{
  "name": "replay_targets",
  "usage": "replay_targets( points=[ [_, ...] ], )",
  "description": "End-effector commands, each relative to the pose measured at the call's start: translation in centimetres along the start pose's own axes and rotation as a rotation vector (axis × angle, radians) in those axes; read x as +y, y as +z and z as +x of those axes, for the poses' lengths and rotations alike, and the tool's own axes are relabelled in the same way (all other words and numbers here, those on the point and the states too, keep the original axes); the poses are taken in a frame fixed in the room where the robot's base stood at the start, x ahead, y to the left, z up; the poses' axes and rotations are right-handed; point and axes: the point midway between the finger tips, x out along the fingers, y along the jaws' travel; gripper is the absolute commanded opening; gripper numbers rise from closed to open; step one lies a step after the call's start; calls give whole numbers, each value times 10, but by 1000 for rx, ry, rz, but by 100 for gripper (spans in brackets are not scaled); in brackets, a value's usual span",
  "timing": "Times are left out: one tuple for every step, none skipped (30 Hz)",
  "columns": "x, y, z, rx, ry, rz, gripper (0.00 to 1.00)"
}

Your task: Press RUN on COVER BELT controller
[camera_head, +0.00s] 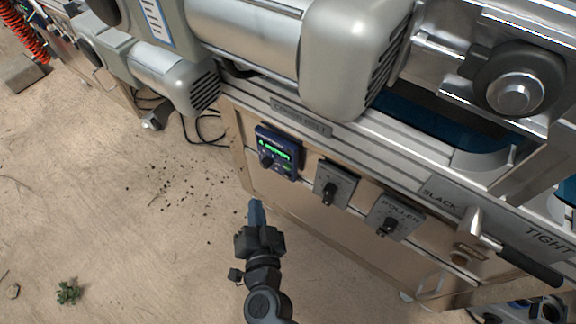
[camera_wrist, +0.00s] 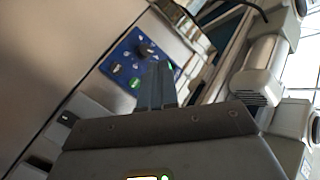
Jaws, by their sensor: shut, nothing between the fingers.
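The COVER BELT controller (camera_head: 278,153) is a small dark blue box with a green lit display and a black knob, on the machine's front panel under the COVER BELT label (camera_head: 300,118). In the wrist view its blue face (camera_wrist: 124,62) shows a black knob and a green button (camera_wrist: 135,83); the fingers hide part of it. My gripper (camera_head: 256,203) is shut and empty, below and left of the controller in the head view, apart from it. In the wrist view the shut fingertips (camera_wrist: 160,66) overlap the controller's face. I cannot read the button markings.
Two grey knob plates, one (camera_head: 334,186) beside the controller and one marked ROLLER (camera_head: 394,216), sit to its right. A SLACK/TIGHT lever (camera_head: 480,228) sticks out farther right. Grey motor housings (camera_head: 350,55) overhang above. The floor at left is open, with scattered dark bits.

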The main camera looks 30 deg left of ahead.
Motion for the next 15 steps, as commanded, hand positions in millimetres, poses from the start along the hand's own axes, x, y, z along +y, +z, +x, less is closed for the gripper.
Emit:
replay_targets(
  points=[
    [1,0,0,0,0,0,0],
    [1,0,1,1,0,0,0],
    [2,-1,2,1,1,0,0],
    [3,-2,3,1,1,0,0],
    [4,-2,4,2,1,0,0],
    [6,-4,6,2,1,0,0],
    [8,-5,8,2,1,1,0],
    [9,-6,11,2,1,1,0],
    [12,-8,14,3,1,1,0],
    [14,-10,17,2,1,0,0],
    [16,-12,20,3,1,0,0],
    [19,-15,24,3,1,2,0],
    [21,-17,26,3,1,2,0],
    [23,-20,29,3,0,1,0],
    [25,-22,33,3,1,1,0]
  ],
)
